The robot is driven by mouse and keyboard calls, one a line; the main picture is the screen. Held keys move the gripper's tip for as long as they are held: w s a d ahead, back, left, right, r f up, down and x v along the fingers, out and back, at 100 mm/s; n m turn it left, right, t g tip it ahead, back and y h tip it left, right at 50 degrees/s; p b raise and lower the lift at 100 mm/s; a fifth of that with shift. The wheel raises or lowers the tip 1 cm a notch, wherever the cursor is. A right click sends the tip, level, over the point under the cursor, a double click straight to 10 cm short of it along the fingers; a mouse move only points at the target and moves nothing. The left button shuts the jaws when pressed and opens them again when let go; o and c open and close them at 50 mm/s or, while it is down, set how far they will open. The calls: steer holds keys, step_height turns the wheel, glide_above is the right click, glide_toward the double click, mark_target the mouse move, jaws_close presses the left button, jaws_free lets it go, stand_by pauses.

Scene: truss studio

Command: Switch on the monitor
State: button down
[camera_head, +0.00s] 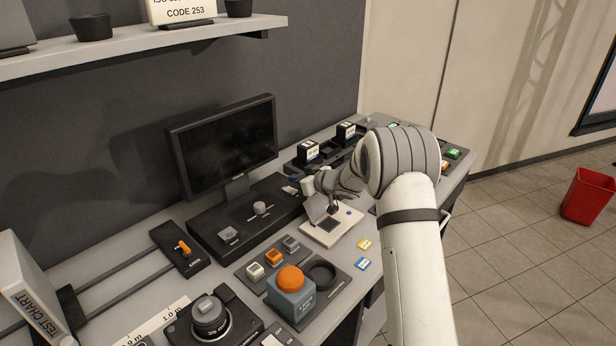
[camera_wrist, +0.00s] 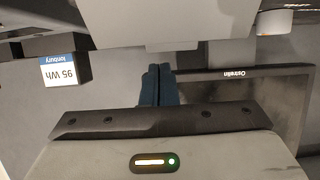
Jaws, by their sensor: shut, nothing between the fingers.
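The monitor (camera_head: 222,148) stands at the back of the desk with a black screen. It also shows upside down in the wrist view (camera_wrist: 272,95), with a brand name on its bezel. In front of it lies a long black base (camera_head: 212,226) with a grey square block (camera_head: 228,234), a round grey knob (camera_head: 260,208) and a small light part (camera_head: 290,190) near its right end. My gripper (camera_head: 294,178) is shut and empty, by the right end of this base. Its dark blue fingers (camera_wrist: 158,85) lie together. I cannot tell whether they touch anything.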

mark_target(294, 191)
steer(key=shift+s+d+f, duration=0.1)
steer(key=shift+d+f, duration=0.05)
steer(key=shift+f, duration=0.65)
steer(key=shift+s+d+f, duration=0.1)
steer(key=shift+d+f, duration=0.05)
steer(key=shift+f, duration=0.6)
steer(key=shift+f, duration=0.1)
steer(key=shift+s+d+f, duration=0.15)
steer(key=shift+s+f, duration=0.05)
steer(key=shift+f, duration=0.3)
steer(key=shift+r, duration=0.15)
steer(key=shift+r+p, duration=0.65)
steer(key=shift+p, duration=0.05)
steer(key=shift+w, duration=0.1)
